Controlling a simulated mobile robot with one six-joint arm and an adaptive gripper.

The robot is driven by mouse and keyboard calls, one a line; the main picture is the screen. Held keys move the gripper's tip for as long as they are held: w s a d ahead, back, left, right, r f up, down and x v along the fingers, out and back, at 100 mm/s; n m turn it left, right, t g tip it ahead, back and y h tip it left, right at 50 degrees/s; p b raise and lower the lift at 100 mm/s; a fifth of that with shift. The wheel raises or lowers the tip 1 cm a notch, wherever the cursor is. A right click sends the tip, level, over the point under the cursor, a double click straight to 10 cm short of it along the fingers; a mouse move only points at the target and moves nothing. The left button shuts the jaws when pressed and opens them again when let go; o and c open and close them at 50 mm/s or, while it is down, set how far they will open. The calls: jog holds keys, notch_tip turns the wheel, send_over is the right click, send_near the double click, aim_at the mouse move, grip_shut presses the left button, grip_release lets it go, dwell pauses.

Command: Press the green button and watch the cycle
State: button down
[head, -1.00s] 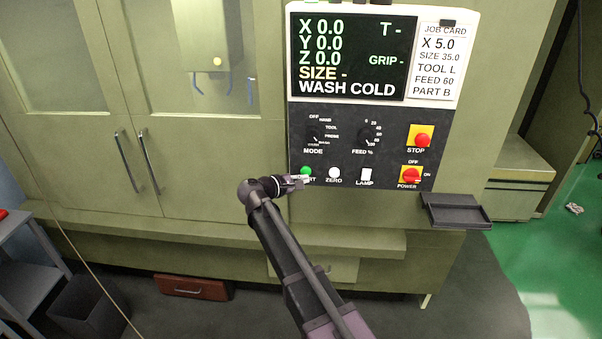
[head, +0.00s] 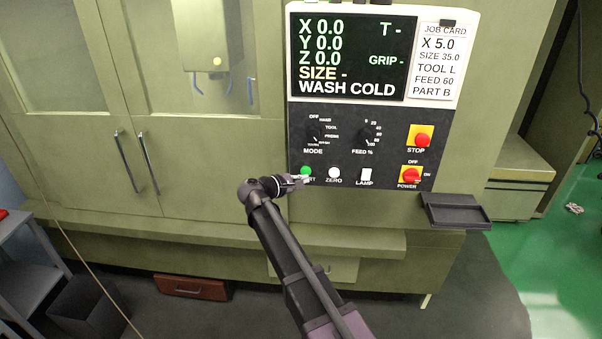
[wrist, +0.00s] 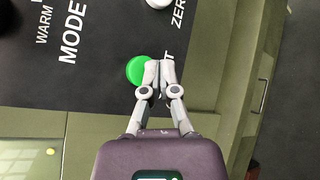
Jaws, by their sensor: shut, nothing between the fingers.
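The green button (head: 306,171) is at the lower left of the black control panel, above a label partly hidden by my gripper. In the wrist view the green button (wrist: 137,69) shows just beyond my fingertips and is partly covered by them. My gripper (head: 303,180) is shut and empty, its tips at the lower edge of the button. In the wrist view my gripper (wrist: 159,66) has its fingers together over the button's edge. I cannot tell whether they touch it. The display (head: 349,57) reads X, Y and Z 0.0 and WASH COLD.
The white ZERO button (head: 334,173), LAMP switch (head: 366,175), red STOP button (head: 423,139) and POWER knob (head: 410,175) share the panel. MODE (head: 315,133) and FEED (head: 366,134) dials sit above. A dark tray (head: 456,212) juts out at lower right. The cabinet doors (head: 200,150) are shut.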

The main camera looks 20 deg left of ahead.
jog(key=shift+w, duration=0.15)
jog(key=shift+w+a, duration=0.1)
jog(key=shift+w, duration=0.3)
jog(key=shift+w+a+r, duration=0.1)
jog(key=shift+w+a, duration=0.1)
jog(key=shift+w, duration=0.4)
dwell(1.9)
jog(key=shift+s, duration=0.1)
jog(key=shift+s+d+f, duration=0.2)
jog(key=shift+s, duration=0.55)
jog(key=shift+s+d, duration=0.1)
jog(key=shift+s, duration=0.05)
jog(key=shift+s+d, duration=0.2)
jog(key=shift+s, duration=0.6)
jog(key=shift+s+d, duration=0.15)
jog(key=shift+s, duration=0.6)
jog(key=shift+s+d, duration=0.2)
jog(key=shift+s, duration=0.6)
dwell(1.7)
